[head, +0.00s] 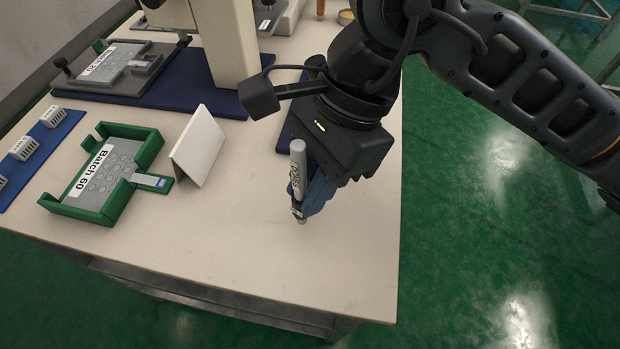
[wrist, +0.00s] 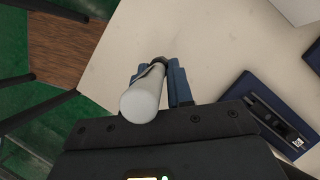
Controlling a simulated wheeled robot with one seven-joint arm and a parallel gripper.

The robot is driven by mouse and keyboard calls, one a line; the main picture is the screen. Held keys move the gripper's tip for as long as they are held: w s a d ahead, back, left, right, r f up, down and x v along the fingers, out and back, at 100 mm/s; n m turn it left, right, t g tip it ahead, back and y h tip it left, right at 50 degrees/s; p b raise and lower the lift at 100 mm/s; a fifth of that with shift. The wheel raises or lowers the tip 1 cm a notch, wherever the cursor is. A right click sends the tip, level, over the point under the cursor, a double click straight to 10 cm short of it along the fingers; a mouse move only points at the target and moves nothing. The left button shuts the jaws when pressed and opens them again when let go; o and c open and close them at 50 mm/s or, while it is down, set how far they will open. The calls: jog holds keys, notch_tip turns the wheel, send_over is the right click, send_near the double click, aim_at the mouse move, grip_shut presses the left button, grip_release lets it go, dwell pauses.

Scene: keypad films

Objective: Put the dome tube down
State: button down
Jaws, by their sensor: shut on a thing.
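The dome tube (head: 298,165) is a slim pale grey tube with dark lettering. My gripper (head: 303,205) is shut on it with blue fingers and holds it upright, near the right part of the table. The tube's lower tip is close to the tabletop; I cannot tell if it touches. In the wrist view the tube (wrist: 143,97) shows its rounded pale end toward the camera, between the blue fingers (wrist: 160,75).
A green tray (head: 75,208) labelled Batch 60 holds a keypad at left, with a white folded card (head: 200,146) beside it. A blue mat (head: 205,90) lies behind. The table (head: 235,245) is bare in front, and its right edge is near the gripper.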

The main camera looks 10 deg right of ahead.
jog(key=shift+f+b, duration=0.6)
jog(key=shift+b, duration=0.45)
jog(key=c, duration=1)
grip_release()
jog(key=shift+r, duration=0.15)
jog(key=r+p, duration=0.1)
jog(key=p, duration=0.2)
jog(key=shift+r, duration=0.35)
jog(key=b+v, duration=0.1)
jog(key=v, duration=1)
jog(key=shift+d, duration=0.25)
jog(key=shift+w+r, duration=0.1)
